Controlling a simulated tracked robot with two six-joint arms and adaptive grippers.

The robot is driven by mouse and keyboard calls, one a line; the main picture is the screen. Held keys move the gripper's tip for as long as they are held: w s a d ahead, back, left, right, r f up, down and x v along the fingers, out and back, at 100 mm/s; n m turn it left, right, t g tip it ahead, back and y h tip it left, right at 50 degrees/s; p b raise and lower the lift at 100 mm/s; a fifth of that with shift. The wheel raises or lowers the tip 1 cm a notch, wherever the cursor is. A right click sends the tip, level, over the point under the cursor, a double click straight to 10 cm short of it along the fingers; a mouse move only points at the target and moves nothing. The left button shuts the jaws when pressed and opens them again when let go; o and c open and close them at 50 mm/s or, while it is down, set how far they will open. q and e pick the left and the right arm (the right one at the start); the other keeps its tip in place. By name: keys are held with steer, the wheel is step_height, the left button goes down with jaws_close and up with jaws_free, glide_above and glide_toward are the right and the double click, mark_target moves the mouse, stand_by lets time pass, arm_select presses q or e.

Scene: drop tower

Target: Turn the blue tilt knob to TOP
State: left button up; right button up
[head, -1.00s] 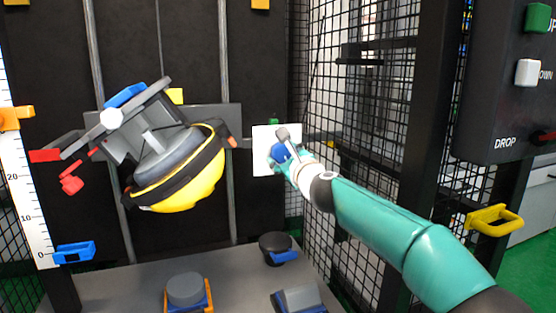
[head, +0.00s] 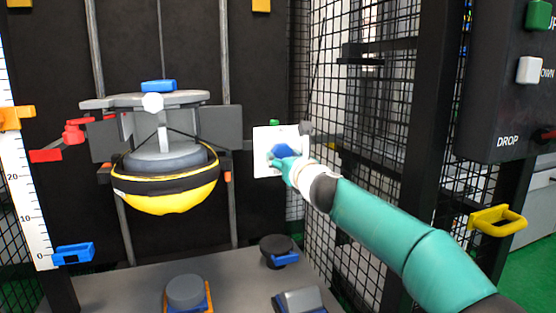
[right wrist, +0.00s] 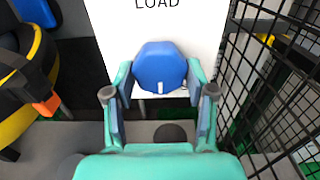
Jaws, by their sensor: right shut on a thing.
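The blue tilt knob (right wrist: 160,64) sits on a white panel (right wrist: 110,30), with the word LOAD readable above it in the right wrist view. A white mark on the knob faces down, toward my gripper. Other panel labels are hidden or out of frame. My right gripper (right wrist: 159,82) is shut on the knob, a finger on each side. In the head view the knob (head: 283,151) is partly covered by the right gripper (head: 281,163). The yellow and black helmet (head: 168,198) hangs crown down under a grey carriage (head: 187,98), which looks about level. My left gripper is not in view.
A black mesh fence (head: 345,115) stands right of the panel. A control box (head: 490,100) with buttons and a DROP label is at the upper right. A yellow handle (head: 497,219) lies below it. A grey anvil (head: 185,290) and other blocks stand on the base.

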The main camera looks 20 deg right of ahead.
steer(key=shift+w+f, duration=0.1)
steer(key=shift+f, duration=0.3)
steer(key=o, duration=1)
steer(key=shift+o, duration=0.7)
steer(key=shift+r, duration=0.2)
